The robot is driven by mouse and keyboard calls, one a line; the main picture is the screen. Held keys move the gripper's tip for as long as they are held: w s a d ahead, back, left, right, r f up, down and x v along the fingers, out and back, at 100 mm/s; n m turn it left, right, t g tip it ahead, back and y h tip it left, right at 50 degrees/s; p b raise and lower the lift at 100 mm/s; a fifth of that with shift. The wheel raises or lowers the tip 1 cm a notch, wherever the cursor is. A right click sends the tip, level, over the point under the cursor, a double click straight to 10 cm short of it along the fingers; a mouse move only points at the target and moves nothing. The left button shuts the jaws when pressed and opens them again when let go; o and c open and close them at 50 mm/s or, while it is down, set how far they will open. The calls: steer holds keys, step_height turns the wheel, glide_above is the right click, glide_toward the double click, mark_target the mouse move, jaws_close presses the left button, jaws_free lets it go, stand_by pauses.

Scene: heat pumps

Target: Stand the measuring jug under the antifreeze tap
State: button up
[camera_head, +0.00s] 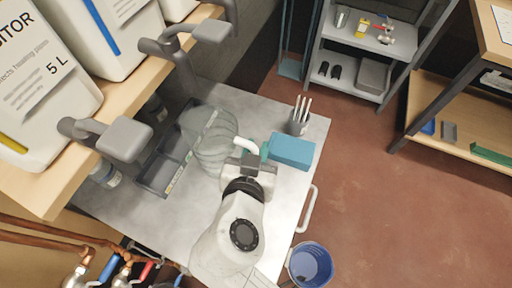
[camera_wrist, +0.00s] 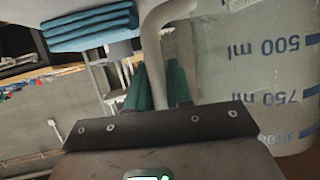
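The measuring jug (camera_head: 212,150) is clear with a white handle (camera_head: 245,145). It looks upright over the grey metal worktop; I cannot tell whether its base touches. In the wrist view the jug (camera_wrist: 262,75) shows blue volume marks, upside down in the picture. My gripper (camera_head: 262,155) is at the handle, with green fingers (camera_wrist: 157,88) on both sides of it and seemingly closed on it. Grey taps reach out from white containers: a near one (camera_head: 125,138) by the "5 L" container and a far one (camera_head: 210,30) by the blue-striped container (camera_head: 115,30), whose name is unreadable.
A dark divided tray (camera_head: 160,175) lies left of the jug. A blue folded cloth (camera_head: 292,150) and a pot of white sticks (camera_head: 299,120) are to the right. A blue bucket (camera_head: 310,264) stands on the floor. The container shelf (camera_head: 60,185) overhangs the worktop's left side.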

steer(key=o, duration=0.4)
steer(key=shift+r, duration=0.1)
steer(key=shift+r+p, duration=0.2)
steer(key=shift+p, duration=0.1)
steer(key=b+v, duration=0.1)
steer(key=v, duration=1.1)
steer(key=shift+f, duration=0.1)
